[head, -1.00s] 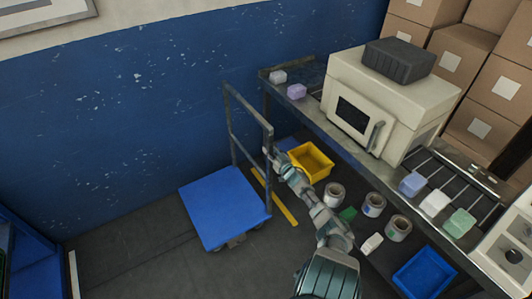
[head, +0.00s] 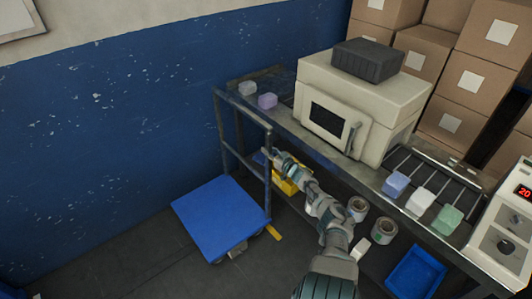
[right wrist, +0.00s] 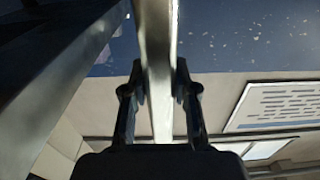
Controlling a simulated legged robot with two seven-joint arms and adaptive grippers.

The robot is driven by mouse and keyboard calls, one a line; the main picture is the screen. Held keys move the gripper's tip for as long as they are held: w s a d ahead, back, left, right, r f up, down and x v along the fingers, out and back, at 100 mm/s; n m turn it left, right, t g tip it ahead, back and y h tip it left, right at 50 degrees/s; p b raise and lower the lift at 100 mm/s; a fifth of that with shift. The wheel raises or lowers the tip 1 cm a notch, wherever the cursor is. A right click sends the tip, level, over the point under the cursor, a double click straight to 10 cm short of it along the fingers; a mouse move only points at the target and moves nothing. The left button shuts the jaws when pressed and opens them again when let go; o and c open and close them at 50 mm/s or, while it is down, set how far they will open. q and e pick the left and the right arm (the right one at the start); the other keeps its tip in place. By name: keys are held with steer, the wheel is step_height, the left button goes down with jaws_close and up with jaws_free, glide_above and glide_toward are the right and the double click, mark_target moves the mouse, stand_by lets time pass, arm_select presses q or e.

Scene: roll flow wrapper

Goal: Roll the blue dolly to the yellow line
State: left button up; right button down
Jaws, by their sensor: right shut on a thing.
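The blue dolly (head: 220,215) stands on the dark floor with a flat blue deck. Its dark handle frame (head: 221,132) rises at its right side, against the workbench end. My right gripper (head: 268,156) is at the handle's near upright. In the right wrist view, its two fingers (right wrist: 160,85) are shut on a pale metal bar (right wrist: 160,45) of the handle. The yellow line (head: 274,232) shows only as a short end at the deck's right corner; the rest is hidden by the dolly and frame. My left gripper is not in view.
The workbench (head: 300,130) carries a cream machine (head: 355,100) and coloured blocks. Below it are a yellow bin (head: 287,187), partly behind my arm, cans (head: 384,230) and a blue bin (head: 415,272). A blue wall (head: 110,120) stands behind; floor left of the dolly is free.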

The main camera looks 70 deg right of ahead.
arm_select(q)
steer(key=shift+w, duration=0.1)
arm_select(e)
steer(key=shift+s+d+f, duration=0.1)
steer(key=shift+s+f, duration=0.05)
steer(key=c, duration=1.2)
jaws_free()
steer(key=o, duration=0.3)
steer(key=shift+s+d, duration=0.1)
steer(key=shift+d, duration=0.05)
steer(key=shift+d+f, duration=0.25)
steer(key=shift+s+a, duration=0.1)
steer(key=shift+a, duration=0.25)
steer(key=shift+v, duration=5.65)
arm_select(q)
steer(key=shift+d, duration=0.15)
arm_select(e)
steer(key=shift+d+f, duration=0.1)
